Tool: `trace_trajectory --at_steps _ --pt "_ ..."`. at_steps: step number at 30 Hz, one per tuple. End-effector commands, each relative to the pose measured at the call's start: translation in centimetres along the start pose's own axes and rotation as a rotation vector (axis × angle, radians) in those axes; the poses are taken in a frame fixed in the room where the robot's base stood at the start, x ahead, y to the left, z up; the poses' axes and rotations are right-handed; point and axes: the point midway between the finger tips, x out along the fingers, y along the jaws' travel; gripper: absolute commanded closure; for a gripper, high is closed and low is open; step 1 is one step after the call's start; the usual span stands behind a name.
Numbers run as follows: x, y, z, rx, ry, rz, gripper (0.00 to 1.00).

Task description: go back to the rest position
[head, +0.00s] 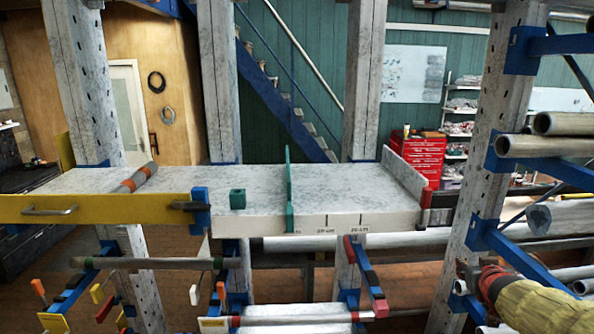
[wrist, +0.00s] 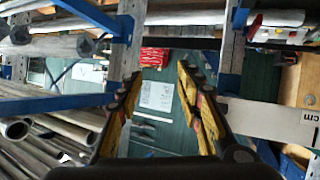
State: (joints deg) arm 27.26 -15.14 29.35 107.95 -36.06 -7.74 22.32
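My gripper (wrist: 158,74) shows in the wrist view with its two yellow-padded fingers spread apart. Nothing is between them; the far teal wall with white sheets shows through the gap. In the head view my gripper (head: 466,270) is at the lower right, at the end of my yellow-sleeved forearm, in front of a perforated upright post (head: 486,150). Its fingers are small and partly hidden there. I cannot tell whether it touches the post or the rack.
Blue rack arms (head: 530,245) with metal pipes (head: 545,146) flank my arm at right. A red cabinet (head: 417,157) stands behind.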

Motion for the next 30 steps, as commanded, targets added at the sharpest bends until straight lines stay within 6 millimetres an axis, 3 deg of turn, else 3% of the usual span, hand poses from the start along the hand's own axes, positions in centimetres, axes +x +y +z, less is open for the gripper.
trace_trajectory --at_steps 1,6,12,15,21,24,30 --pt "-1.1 -0.1 3.1 -0.001 -0.077 0.028 0.64" --pt "-6.2 -2.5 13.7 -0.002 -0.354 0.058 0.64" --pt "-13.2 -8.2 24.4 -0.007 -0.590 -0.021 0.64" --pt "-16.3 -11.1 28.8 -0.011 -0.666 -0.079 0.64" --pt "-20.9 -16.2 35.9 -0.020 -0.736 -0.195 0.64" --pt "-22.1 -18.2 38.4 -0.021 -0.721 -0.244 0.64" --pt "-22.8 -20.9 40.9 -0.053 -0.628 -0.308 0.64"
